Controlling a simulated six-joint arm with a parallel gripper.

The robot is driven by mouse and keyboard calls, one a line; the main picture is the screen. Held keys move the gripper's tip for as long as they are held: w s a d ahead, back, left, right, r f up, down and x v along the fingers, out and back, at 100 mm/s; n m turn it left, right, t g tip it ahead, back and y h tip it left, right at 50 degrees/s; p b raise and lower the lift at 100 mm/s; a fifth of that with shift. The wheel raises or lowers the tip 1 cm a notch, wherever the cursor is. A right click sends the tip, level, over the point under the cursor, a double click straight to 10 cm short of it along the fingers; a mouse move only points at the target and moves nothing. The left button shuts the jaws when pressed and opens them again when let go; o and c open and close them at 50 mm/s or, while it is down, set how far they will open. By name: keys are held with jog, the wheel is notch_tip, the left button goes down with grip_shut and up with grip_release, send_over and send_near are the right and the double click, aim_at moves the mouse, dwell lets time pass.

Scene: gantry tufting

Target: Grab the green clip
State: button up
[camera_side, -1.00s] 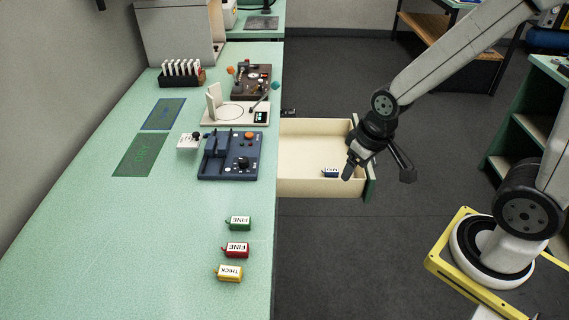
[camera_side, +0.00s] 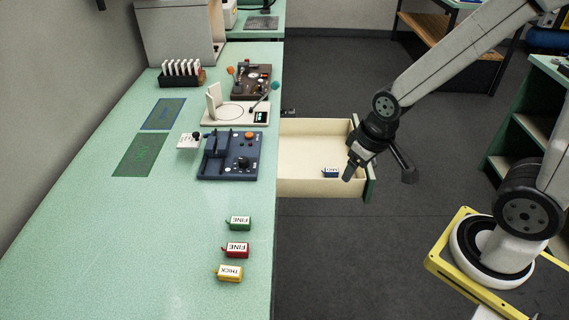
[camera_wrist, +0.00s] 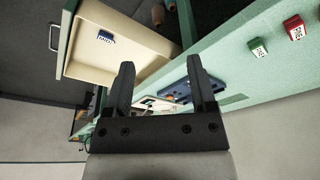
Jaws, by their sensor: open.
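The green clip (camera_side: 239,223) lies on the bench top near its right edge, with a white label reading FINE. It also shows in the wrist view (camera_wrist: 258,47), at the upper right. My gripper (camera_side: 349,171) is in the air over the open drawer, to the right of the bench and well away from the green clip. In the wrist view my gripper (camera_wrist: 160,75) has its two fingers apart with nothing held between them.
A red clip (camera_side: 236,250) and a yellow clip (camera_side: 229,273) lie in front of the green one. The open drawer (camera_side: 305,187) holds a blue clip (camera_side: 331,173). A blue device (camera_side: 222,170) stands behind the clips. The bench left of the clips is clear.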

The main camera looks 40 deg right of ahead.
jog(key=shift+o, duration=0.5)
jog(key=shift+w, duration=0.1)
jog(key=n+t+y, duration=0.7)
jog(key=n+y, duration=0.2)
jog(key=y, duration=0.1)
send_near(244, 221)
jog(key=shift+x, duration=1.6)
jog(key=shift+w+a+f+h, duration=0.15)
jog(key=shift+w+a+f, duration=0.05)
jog(key=shift+w+a, duration=0.25)
jog(key=shift+w+a+f+h, duration=0.15)
jog(key=shift+w+a+f, duration=0.05)
jog(key=shift+w+a, duration=0.25)
jog(key=shift+a, duration=0.1)
